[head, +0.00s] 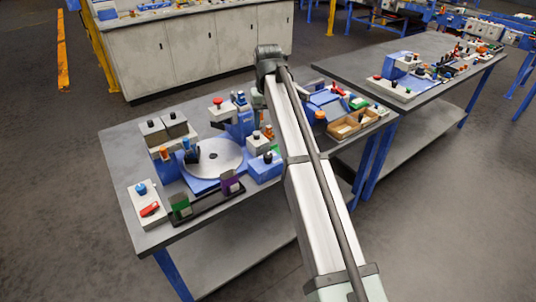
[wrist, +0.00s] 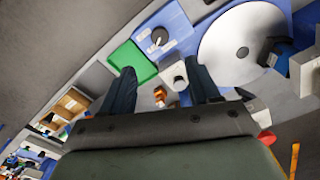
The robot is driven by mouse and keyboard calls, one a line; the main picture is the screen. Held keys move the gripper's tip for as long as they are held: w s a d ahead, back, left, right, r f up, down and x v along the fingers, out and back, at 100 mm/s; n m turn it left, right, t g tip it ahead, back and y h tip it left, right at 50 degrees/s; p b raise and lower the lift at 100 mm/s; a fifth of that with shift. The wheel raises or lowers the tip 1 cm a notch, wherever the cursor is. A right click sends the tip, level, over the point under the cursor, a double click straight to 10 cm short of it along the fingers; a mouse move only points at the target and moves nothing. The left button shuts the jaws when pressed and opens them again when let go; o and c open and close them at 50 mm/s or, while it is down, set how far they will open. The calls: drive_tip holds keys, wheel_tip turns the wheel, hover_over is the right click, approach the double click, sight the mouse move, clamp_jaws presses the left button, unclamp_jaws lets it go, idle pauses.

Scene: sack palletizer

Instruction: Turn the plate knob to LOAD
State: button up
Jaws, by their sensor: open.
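A black knob (wrist: 159,37) sits on a blue panel (wrist: 178,24) with small pale labels, beside the large grey round plate (wrist: 243,45) in the wrist view. The labels and the knob's pointing direction are too small to read. In the head view, a blue box with a black knob (head: 268,157) stands just right of the round plate (head: 213,158); it appears to be the same one. My gripper (wrist: 161,78) is open in the wrist view, with nothing between its fingers. The knob lies beyond the fingertips, apart from them. My arm hides the gripper in the head view.
A green tile (wrist: 132,62), a white block with a dark top (wrist: 180,76) and an orange-topped part (wrist: 160,95) lie near the fingers. A wooden tray (head: 350,124) is right of my arm. A white box with a red switch (head: 150,209) stands at the table's left.

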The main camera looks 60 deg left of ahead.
sight(268, 155)
wheel_tip(268, 155, down, 14)
drive_tip(key=shift+r, duration=0.2)
idle(0.4)
drive_tip(key=c, duration=1)
drive_tip(key=shift+c, duration=0.2)
drive_tip(key=n, duration=0.5)
drive_tip(key=shift+n, duration=0.4)
drive_tip(key=n, duration=0.6)
